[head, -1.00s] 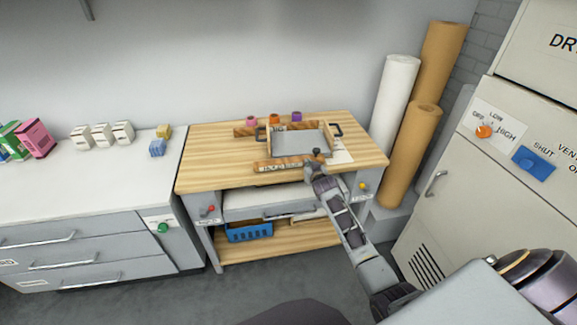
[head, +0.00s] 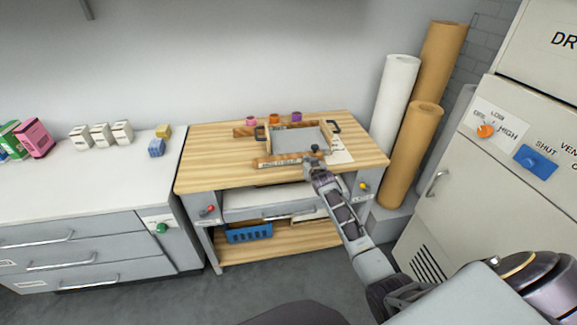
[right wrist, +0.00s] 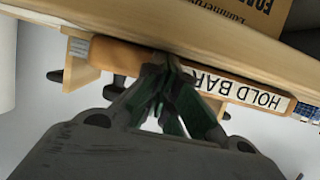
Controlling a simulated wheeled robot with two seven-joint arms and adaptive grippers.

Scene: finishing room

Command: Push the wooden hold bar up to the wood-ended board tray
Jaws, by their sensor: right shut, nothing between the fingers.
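The wooden hold bar (head: 272,163) lies on the wooden bench along the near side of the board tray. Its white label reads HOLD BAR in the right wrist view (right wrist: 262,96). The tray (head: 297,139) has a grey floor, wooden ends and black side handles. In the head view the bar is very close to the tray's near edge; I cannot tell whether they touch. My right gripper (head: 311,161) is at the right part of the bar's near side. In the right wrist view its closed fingertips (right wrist: 163,70) meet the bar's side and grip nothing. My left gripper is out of view.
Pink, orange and purple rolls (head: 274,118) stand behind the tray, near a wooden strip (head: 240,132). A paper sheet (head: 341,150) lies right of the tray. Bare bench top (head: 215,165) is free at left. Tall paper rolls (head: 410,150) stand beyond the bench's right end.

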